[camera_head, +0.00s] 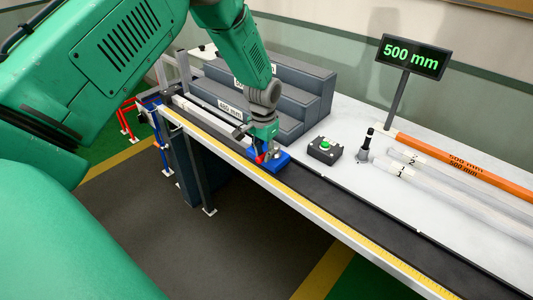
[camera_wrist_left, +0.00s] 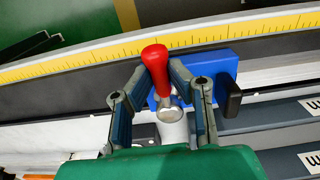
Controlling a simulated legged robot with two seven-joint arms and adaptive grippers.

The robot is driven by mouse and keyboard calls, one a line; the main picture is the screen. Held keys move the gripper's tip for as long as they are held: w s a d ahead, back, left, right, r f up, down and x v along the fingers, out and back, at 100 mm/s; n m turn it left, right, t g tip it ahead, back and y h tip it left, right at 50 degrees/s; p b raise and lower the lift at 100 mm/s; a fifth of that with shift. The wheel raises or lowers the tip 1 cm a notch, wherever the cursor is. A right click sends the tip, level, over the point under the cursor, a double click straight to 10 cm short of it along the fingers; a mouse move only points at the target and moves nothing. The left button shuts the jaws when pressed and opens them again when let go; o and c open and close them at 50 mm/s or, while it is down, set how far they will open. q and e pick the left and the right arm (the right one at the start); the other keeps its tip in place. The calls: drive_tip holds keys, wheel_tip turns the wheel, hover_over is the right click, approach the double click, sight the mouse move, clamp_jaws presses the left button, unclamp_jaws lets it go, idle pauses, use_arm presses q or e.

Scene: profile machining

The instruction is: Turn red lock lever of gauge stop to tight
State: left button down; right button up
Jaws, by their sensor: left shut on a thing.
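The gauge stop is a blue block (camera_head: 270,163) on the dark track beside the yellow scale; it also shows in the left wrist view (camera_wrist_left: 222,66). Its red lock lever (camera_wrist_left: 155,66) stands between the two fingers of my left gripper (camera_wrist_left: 165,78), with a round metal base below it. In the head view the red lever (camera_head: 260,157) shows only as a small patch beside the gripper. My left gripper (camera_head: 262,146) is shut on the lever from above. A black knob (camera_wrist_left: 231,98) sits at the block's right in the wrist view. My right gripper is not in view.
A yellow scale (camera_head: 320,222) runs along the table's front edge. Grey steps (camera_head: 300,90) stand behind the gripper. A box with a green button (camera_head: 325,149), a black-topped post (camera_head: 366,142), an orange bar (camera_head: 470,175) and a 500 mm display (camera_head: 413,57) are to the right.

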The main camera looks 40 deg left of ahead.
sight(263, 153)
use_arm(q)
drive_tip(key=shift+w+a+r+m, duration=0.15)
drive_tip(key=shift+w+a+m, duration=0.05)
drive_tip(key=shift+m, duration=0.1)
drive_tip(key=c, duration=1.6)
unclamp_jaws()
drive_tip(key=shift+c, duration=0.2)
drive_tip(key=shift+o, duration=0.5)
drive_tip(key=shift+r, duration=0.1)
wheel_tip(263, 153, up, 11)
drive_tip(key=shift+r, duration=0.15)
drive_tip(key=shift+a, duration=0.1)
